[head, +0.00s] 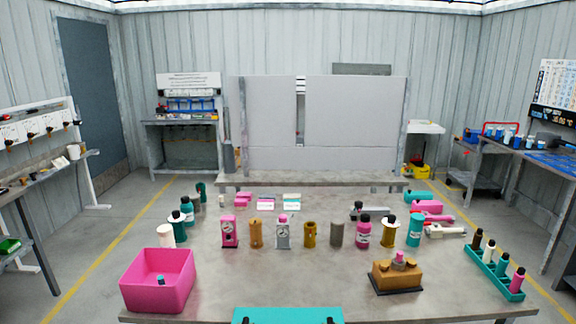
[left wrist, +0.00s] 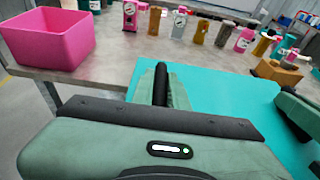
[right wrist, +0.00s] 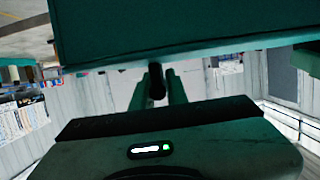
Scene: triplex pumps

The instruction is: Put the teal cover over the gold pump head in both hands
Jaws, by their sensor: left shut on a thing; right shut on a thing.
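The teal cover (head: 288,315) is a wide, flat-topped piece at the bottom edge of the head view, partly cut off. It fills the right of the left wrist view (left wrist: 225,105) and the top of the right wrist view (right wrist: 180,30). My left gripper (left wrist: 160,85) is shut on its near left edge. My right gripper (right wrist: 157,82) is shut on it from the other side. The gold pump head (head: 397,276) is a block with a pink-and-grey top fitting on a dark base, at the table's front right. It stands uncovered, beyond and right of the cover.
A pink bin (head: 157,282) stands at the table's front left. A teal rack (head: 495,272) with several bottles is at the right. A row of bottles and cylinders, including a gold cylinder (head: 310,235), crosses the middle. The grey table (head: 250,275) is clear at front centre.

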